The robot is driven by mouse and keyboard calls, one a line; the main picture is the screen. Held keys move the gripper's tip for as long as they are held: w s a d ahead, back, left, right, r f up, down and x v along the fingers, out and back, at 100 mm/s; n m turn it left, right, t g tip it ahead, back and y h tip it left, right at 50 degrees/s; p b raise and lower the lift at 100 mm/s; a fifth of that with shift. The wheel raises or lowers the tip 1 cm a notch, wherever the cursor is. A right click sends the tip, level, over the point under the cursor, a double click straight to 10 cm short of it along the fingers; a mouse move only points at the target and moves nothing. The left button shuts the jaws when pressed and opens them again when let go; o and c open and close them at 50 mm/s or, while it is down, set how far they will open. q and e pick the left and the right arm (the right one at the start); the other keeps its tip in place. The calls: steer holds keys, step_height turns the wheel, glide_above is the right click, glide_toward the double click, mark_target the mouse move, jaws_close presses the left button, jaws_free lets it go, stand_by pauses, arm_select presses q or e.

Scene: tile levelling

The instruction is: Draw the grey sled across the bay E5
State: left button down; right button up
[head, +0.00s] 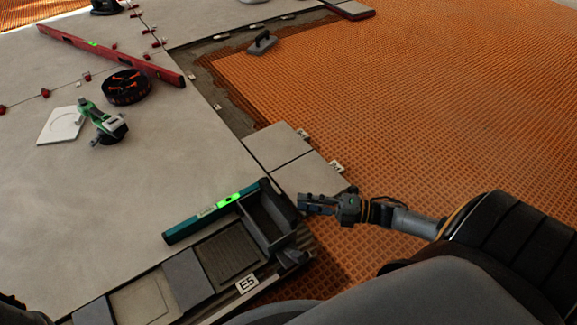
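A dark grey open box-shaped body (284,213), which looks like the grey sled, sits at the right end of the row by the E5 label (247,284). Bay E5 (228,257) shows as a dark ribbed bed with grey panels to its left. A teal level with a bright green vial (190,228) lies along the far side of the bay, its right end close to the box. My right gripper (301,203) is just right of the box, pointing left; any contact or finger gap is unclear. My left gripper is not in view.
Two pale tiles (275,145) lie beyond the box, with small labels at their right edges. Orange matting (400,100) fills the right. On the grey floor at left are a red level (120,58), a black round tub (127,87) and a green-and-black tool (100,122).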

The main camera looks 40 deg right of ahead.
steer(key=shift+v, duration=2.1)
